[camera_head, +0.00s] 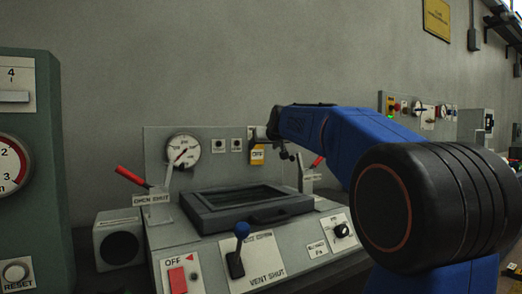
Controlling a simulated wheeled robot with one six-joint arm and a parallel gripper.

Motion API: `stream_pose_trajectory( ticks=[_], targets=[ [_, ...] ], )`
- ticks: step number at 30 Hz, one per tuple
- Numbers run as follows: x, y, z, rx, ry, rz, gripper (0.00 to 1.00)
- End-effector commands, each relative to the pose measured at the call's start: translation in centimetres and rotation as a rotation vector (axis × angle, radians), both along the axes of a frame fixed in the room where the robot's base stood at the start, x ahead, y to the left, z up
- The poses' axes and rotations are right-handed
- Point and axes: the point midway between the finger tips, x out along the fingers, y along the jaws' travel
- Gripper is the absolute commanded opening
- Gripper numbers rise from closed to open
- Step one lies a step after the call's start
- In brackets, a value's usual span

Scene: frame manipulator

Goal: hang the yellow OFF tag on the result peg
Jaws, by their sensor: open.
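The yellow OFF tag (257,155) is upright against the grey back panel of the console, right of the round gauge. It has a white face with OFF on it and a yellow lower part. My gripper (262,133) is at the far end of my blue arm, just above the tag. It is small and partly hidden by the arm, and its fingers are hard to make out. I cannot tell whether they touch the tag. The peg behind the tag is hidden, and no result peg can be picked out.
The console holds a dark framed tray (250,205), a blue-knobbed lever (241,230), red-handled levers (131,176) at both sides and a red switch (178,279). A gauge (183,151) is on the back panel. A green cabinet (35,225) stands at left.

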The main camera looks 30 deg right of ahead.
Motion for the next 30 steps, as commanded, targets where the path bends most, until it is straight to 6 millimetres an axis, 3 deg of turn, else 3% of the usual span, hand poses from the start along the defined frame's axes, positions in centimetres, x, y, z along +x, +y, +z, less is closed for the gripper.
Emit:
stream_pose_trajectory(
  ticks=[9,15,30],
  targets=[
    [-5.7,1.3,2.2,-0.001,-0.003,-0.001,0.68],
    [-8.0,1.8,3.0,0.0,-0.001,-0.001,0.68],
    [-9.0,2.1,3.4,0.001,-0.001,0.0,0.68]
  ],
)
